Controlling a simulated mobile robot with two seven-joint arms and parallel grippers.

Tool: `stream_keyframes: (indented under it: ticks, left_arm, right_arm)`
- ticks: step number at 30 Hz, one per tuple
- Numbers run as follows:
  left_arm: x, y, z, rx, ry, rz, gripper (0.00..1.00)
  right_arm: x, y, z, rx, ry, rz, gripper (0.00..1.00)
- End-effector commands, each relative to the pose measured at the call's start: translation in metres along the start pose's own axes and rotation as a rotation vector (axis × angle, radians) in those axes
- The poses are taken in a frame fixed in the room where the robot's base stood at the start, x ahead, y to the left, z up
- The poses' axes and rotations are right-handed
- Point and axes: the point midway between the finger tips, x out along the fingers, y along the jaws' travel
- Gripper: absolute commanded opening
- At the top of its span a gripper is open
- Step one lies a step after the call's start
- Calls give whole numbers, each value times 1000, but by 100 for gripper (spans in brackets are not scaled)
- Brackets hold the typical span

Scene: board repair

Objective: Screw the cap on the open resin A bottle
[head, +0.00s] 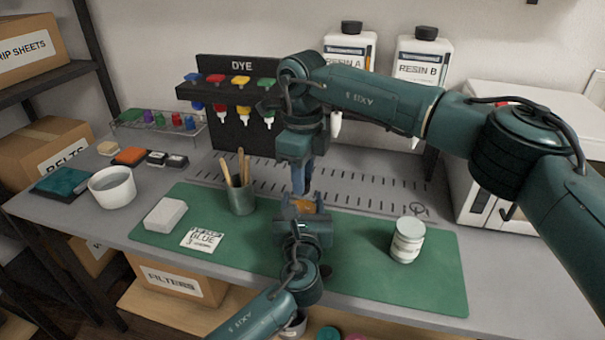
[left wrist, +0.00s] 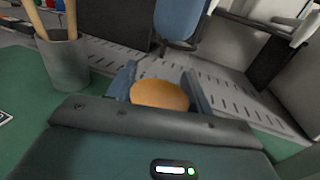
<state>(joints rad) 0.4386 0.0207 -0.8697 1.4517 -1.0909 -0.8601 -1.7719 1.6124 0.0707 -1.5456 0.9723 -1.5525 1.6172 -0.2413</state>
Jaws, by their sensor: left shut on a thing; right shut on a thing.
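My left gripper (head: 303,212) reaches in from the bottom and is shut on a round orange-brown thing (head: 305,205) above the green mat. The same thing shows between the blue fingers in the left wrist view (left wrist: 160,95); I cannot tell whether it is a cap or part of a bottle. My right gripper (head: 302,182) points down just above it, shut; what it holds is hidden. Its blue part shows in the left wrist view (left wrist: 180,25). A bottle labelled RESIN A (head: 347,52) stands at the back with a black cap on, partly behind my right arm.
A white labelled jar (head: 408,240) stands on the green mat (head: 440,285), right of the grippers. A grey cup with wooden sticks (head: 241,198), a pale block (head: 165,215) and a glue card (head: 202,239) are to the left. A RESIN B bottle (head: 422,57) stands behind.

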Motion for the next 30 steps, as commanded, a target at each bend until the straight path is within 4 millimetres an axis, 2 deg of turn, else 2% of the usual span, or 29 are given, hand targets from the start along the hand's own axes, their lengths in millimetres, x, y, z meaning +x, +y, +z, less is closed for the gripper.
stream_keyframes:
  ticks: [3,7,8,15,24,30]
  left_arm:
    - [0,0,0,0,1,0,0]
    - [0,0,0,0,1,0,0]
    - [0,0,0,0,1,0,0]
    - [0,0,0,0,1,0,0]
    - [0,0,0,0,1,0,0]
    - [0,0,0,0,1,0,0]
  right_arm:
    - [0,0,0,187,0,0,0]
    - [0,0,0,173,0,0,0]
    - [0,0,0,173,0,0,26]
    - [0,0,0,171,0,0,45]
    - [-2,0,0,170,-1,0,47]
    - [-23,0,0,170,-2,-3,47]
